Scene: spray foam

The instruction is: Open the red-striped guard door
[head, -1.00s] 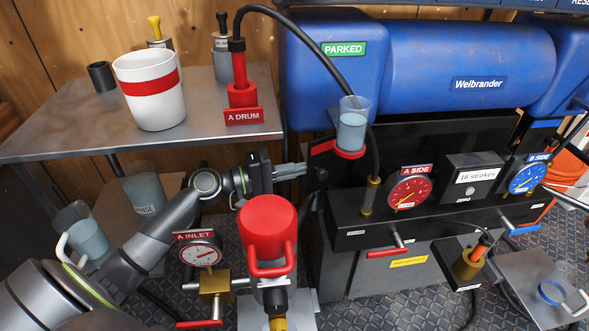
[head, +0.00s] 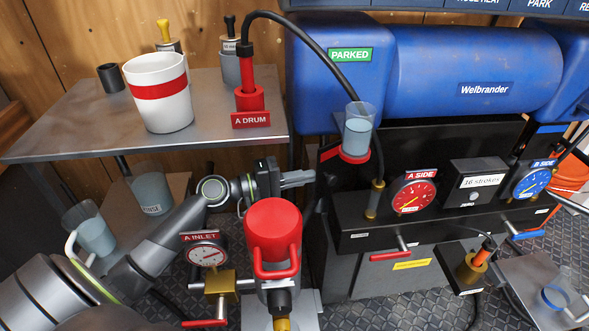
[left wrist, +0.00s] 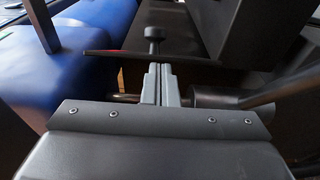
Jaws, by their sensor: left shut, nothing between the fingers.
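The guard door appears as a dark panel edge with a red stripe (head: 329,153) at the left end of the black machine in the head view. Most of its face is turned away or hidden. In the left wrist view a thin dark edge with a reddish part (left wrist: 103,52) runs across beyond the fingers, and a black round knob (left wrist: 154,33) on a stem stands near it. My left gripper (head: 312,177) is shut and empty, its fingertips close to the door's left side; contact is unclear. Its closed fingers show in the left wrist view (left wrist: 160,72). My right gripper is not seen.
A red canister (head: 273,225) and the A inlet gauge (head: 207,256) stand below my left gripper. A clear cup (head: 359,130) sits in a red holder beside the door. A black hose (head: 315,45) arches above. The metal table (head: 70,130) lies at left.

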